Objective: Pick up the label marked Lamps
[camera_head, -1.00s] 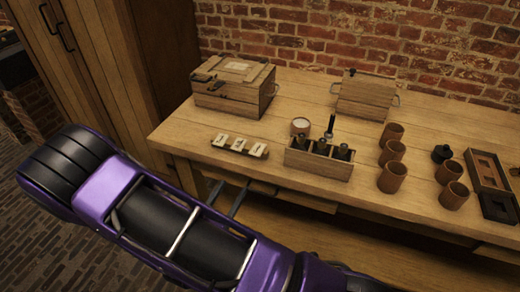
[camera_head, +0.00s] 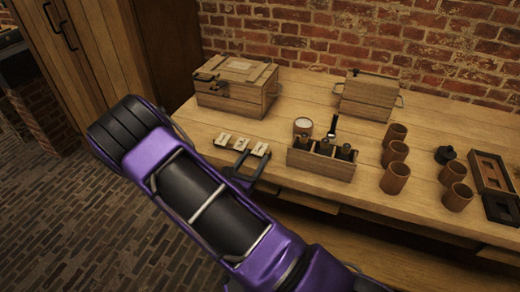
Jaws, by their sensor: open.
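Three small cream labels stand in a row near the table's front edge: the left one (camera_head: 223,139), the middle one (camera_head: 241,144) and the right one (camera_head: 260,149). Their markings are too small to read, so I cannot tell which says Lamps. My gripper (camera_head: 254,160) is open and empty, its two dark fingers pointing at the middle and right labels from the front. The fingertips are close to these labels; I cannot tell whether they touch. The rack under the labels is partly hidden by the fingers.
A large wooden chest (camera_head: 237,84) is behind the labels. Several brown cups (camera_head: 395,178) stand farther right. Bare tabletop lies between chest and labels.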

